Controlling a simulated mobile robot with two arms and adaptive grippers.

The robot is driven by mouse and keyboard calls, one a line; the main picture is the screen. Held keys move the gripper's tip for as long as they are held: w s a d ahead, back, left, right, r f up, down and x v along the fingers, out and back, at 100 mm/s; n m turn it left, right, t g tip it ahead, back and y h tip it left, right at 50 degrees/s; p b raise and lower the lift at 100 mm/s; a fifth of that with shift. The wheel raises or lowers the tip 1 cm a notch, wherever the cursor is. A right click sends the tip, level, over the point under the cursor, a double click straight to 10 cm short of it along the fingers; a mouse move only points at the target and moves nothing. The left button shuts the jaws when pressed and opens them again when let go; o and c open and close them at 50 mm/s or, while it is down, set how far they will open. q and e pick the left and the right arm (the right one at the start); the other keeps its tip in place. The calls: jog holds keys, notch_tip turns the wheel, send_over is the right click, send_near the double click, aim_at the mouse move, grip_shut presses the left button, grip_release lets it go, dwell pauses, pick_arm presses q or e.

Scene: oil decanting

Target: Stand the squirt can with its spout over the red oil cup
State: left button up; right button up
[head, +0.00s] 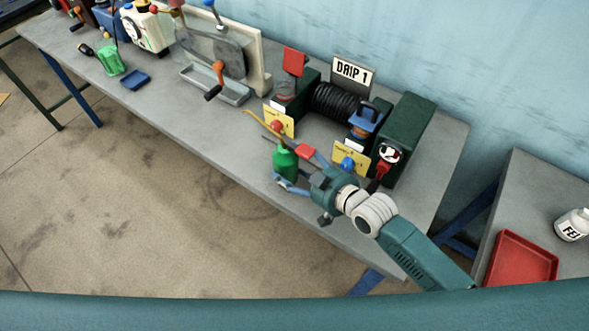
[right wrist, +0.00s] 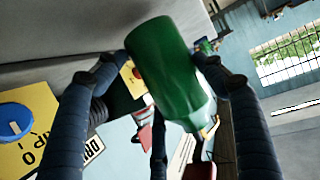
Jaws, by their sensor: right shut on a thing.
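The squirt can (head: 286,165) has a green body and a thin yellow spout (head: 257,121) that slants up and left. My right gripper (head: 290,184) is shut around the body near the bench's front edge. In the right wrist view, its dark fingers (right wrist: 160,85) flank the green can (right wrist: 166,65). I cannot tell whether the can's base touches the bench. The red oil cup (head: 284,91), with a raised red lid (head: 294,61), stands at the left end of the DRIP 1 machine, behind the can. The spout tip is left of the cup, not over it. My left gripper is not in view.
A blue-lidded cup (head: 362,121) stands at the machine's right end, by the green housing (head: 408,132). A crank device (head: 217,75) is to the left. A red tray (head: 521,259) lies on the right table. Bench front left of the can is clear.

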notch_tip(320, 180, down, 2)
jog(key=shift+f, duration=0.1)
jog(key=o, duration=1)
jog(key=shift+f, duration=0.15)
jog(key=shift+s+d+r, duration=0.1)
jog(key=shift+s+r, duration=0.05)
jog(key=shift+r, duration=0.1)
jog(key=b+v, duration=0.1)
jog(key=v, duration=1)
jog(key=shift+s+d+r, duration=0.1)
jog(key=shift+s+d, duration=0.05)
jog(key=shift+s, duration=0.2)
